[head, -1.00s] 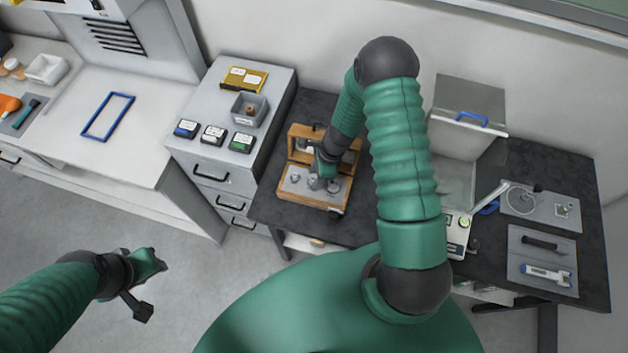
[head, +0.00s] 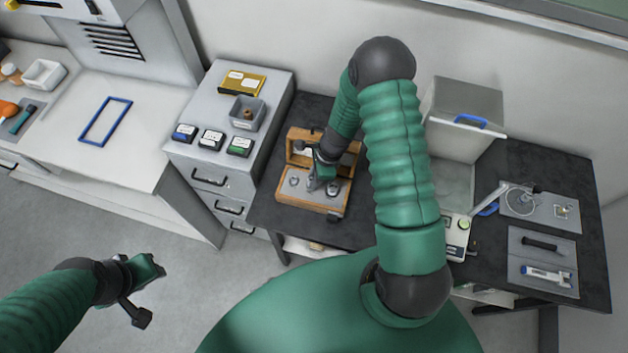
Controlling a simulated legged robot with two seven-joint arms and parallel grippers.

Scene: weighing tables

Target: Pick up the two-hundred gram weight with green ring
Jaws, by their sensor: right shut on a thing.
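An open wooden weight box (head: 308,203) stands on the dark table, with several metal weights in its grey insert. My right gripper (head: 314,182) is over the middle of the box, pointing down. It is shut on a small metal weight (head: 311,187), mostly hidden by the fingers. I cannot make out a green ring on it, nor tell whether it is clear of its slot. Another weight (head: 293,181) sits to its left in the box. My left gripper (head: 148,292) hangs above the floor at lower left, apart from everything, its fingers spread.
A balance (head: 458,226) with a raised cover stands right of my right arm. Trays (head: 541,270) with small tools lie farther right. A grey drawer cabinet (head: 210,162) with small label boxes stands left of the weight box. Bare table shows around the weight box.

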